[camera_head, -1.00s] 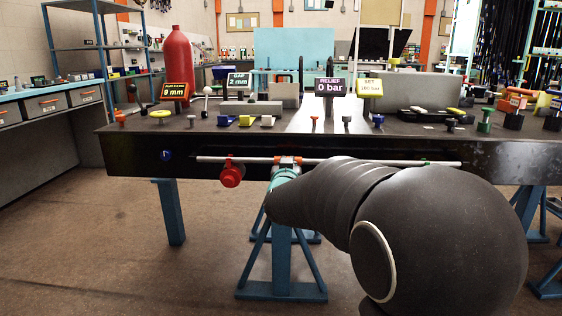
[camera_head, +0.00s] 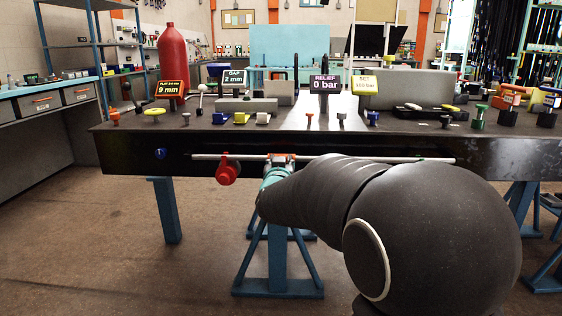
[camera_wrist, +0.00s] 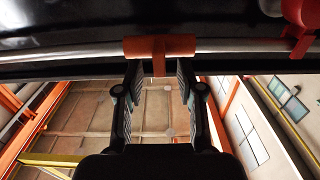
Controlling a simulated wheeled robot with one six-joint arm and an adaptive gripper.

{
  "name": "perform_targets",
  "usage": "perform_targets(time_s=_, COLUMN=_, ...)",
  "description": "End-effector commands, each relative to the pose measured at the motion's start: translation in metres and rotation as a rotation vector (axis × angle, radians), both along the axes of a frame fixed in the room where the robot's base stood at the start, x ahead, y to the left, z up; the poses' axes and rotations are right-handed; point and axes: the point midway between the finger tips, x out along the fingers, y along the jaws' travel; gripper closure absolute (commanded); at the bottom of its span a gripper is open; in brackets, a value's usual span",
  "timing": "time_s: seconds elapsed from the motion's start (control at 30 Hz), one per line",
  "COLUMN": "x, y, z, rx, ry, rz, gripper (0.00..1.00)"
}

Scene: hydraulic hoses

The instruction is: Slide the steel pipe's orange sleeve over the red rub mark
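The steel pipe (camera_head: 350,160) runs horizontally along the front of the black bench, and it crosses the wrist view (camera_wrist: 70,52). The orange sleeve (camera_wrist: 160,46) sits around the pipe, with a tab (camera_wrist: 158,68) pointing toward my gripper; in the head view the sleeve (camera_head: 283,158) is partly hidden by my gripper. My gripper (camera_wrist: 158,78) is open, one finger on each side of the tab, with a visible gap on both sides. In the head view my arm hides part of the pipe's lower side. I cannot make out the red rub mark in either view.
A red round fitting (camera_head: 227,172) hangs at the pipe, left of the sleeve in the head view; it shows at the right in the wrist view (camera_wrist: 300,18). A blue knob (camera_head: 160,153) is on the bench front (camera_head: 120,155). Gauge signs and fittings stand on top.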

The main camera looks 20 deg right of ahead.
Motion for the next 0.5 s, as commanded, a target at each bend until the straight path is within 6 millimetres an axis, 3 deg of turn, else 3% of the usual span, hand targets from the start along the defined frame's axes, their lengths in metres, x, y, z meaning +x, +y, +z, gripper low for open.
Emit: perform_targets(time_s=0.5, x=-0.087, y=0.029, z=0.001, rx=0.000, ry=-0.002, rz=0.002, gripper=0.62)
